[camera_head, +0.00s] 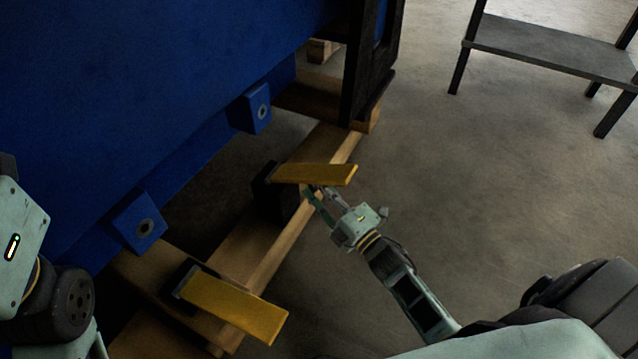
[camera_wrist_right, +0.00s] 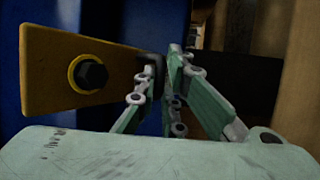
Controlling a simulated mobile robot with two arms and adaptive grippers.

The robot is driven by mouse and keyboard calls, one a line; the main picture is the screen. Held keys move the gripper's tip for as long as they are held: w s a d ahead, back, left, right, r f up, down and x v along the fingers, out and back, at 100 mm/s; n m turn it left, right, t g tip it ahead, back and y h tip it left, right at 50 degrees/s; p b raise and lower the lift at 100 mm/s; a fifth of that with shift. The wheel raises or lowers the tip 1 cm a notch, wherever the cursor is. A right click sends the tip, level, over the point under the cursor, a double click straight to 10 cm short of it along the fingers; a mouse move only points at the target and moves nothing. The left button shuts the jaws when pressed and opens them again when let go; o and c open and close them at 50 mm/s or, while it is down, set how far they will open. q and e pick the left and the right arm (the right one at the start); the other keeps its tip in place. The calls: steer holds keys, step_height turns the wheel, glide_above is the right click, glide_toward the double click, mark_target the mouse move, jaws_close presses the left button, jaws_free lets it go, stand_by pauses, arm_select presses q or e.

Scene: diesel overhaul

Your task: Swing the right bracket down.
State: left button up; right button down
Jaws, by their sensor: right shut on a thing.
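The right bracket (camera_head: 314,174) is a flat yellow bar at a dark block on the wooden beam. It sticks out to the right, roughly level. My right gripper (camera_head: 309,191) reaches in from the lower right and is shut on it from below, near the middle of its length. In the right wrist view the bracket (camera_wrist_right: 85,75) fills the left side, with a dark bolt in a yellow ring, and the fingers (camera_wrist_right: 170,75) are beside its far end. The fingertip contact is partly hidden. My left gripper is out of view; only part of the left arm shows.
A second yellow bracket (camera_head: 235,308) sticks out nearer on the wooden beam (camera_head: 285,235). A large blue engine body (camera_head: 150,70) with blue lugs (camera_head: 140,222) stands at left. A dark post (camera_head: 362,65) rises behind. A grey bench (camera_head: 550,60) stands at upper right; the floor between is clear.

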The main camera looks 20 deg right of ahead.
steer(key=shift+w+a+r, duration=0.1)
steer(key=shift+w+r, duration=0.1)
steer(key=c, duration=1.9)
jaws_free()
steer(key=shift+a, duration=0.1)
steer(key=shift+o, duration=0.2)
steer(key=shift+f, duration=0.1)
steer(key=shift+s, duration=0.1)
steer(key=v, duration=1.2)
steer(key=shift+c, duration=0.2)
